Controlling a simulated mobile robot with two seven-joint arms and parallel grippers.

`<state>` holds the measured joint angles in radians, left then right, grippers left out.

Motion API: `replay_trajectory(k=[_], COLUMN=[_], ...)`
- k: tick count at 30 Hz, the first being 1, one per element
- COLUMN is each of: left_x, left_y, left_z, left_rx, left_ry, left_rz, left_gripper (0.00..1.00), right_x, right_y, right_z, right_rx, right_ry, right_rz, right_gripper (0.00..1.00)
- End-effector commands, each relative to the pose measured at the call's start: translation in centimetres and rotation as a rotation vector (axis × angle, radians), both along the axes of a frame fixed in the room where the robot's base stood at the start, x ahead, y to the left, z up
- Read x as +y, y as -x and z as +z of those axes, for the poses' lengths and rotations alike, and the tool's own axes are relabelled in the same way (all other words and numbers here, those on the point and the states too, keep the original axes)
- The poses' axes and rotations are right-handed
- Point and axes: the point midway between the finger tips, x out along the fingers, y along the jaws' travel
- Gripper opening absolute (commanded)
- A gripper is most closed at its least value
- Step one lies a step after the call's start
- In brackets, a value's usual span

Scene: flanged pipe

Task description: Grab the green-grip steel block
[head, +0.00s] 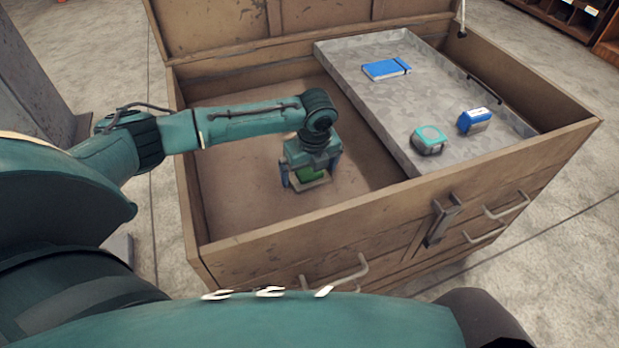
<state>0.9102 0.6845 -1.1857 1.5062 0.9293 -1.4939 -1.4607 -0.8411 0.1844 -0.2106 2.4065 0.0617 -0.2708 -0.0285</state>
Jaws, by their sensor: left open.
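The green-grip steel block (312,174) lies on the floor of the open wooden chest, in its left compartment. Its green grip shows below my left gripper, and its top is partly hidden by the gripper. My left gripper (309,180) points down over the block. Its jaws are open, with one finger on the left and one on the right of the green part. I cannot tell whether the fingers touch it. My right gripper is not in view.
The wooden chest (400,203) has raised walls around the block. A grey metal tray (440,85) on the right holds a blue notebook (386,69), a teal tape measure (429,139) and a blue-and-white block (474,120). The chest floor around the gripper is clear.

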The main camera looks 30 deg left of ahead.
Motion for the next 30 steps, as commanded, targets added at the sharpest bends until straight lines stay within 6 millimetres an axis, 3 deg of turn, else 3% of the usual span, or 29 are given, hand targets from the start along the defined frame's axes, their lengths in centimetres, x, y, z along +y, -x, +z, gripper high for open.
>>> replay_trajectory(k=[8, 27, 30], left_x=[0.03, 0.07, 0.06], left_y=[-0.06, -0.06, -0.15], left_z=[-0.41, -0.36, -0.24], left_rx=[-0.001, -0.001, -0.004], left_ry=[0.000, 0.000, 0.000], left_rz=[-0.001, 0.000, 0.000], left_gripper=[0.98, 0.46, 0.44], right_x=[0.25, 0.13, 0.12], right_y=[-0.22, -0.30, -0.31], right_z=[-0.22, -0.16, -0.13], right_rx=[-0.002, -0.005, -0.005], right_ry=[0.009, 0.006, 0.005], right_rz=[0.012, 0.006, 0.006], right_gripper=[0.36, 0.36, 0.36])
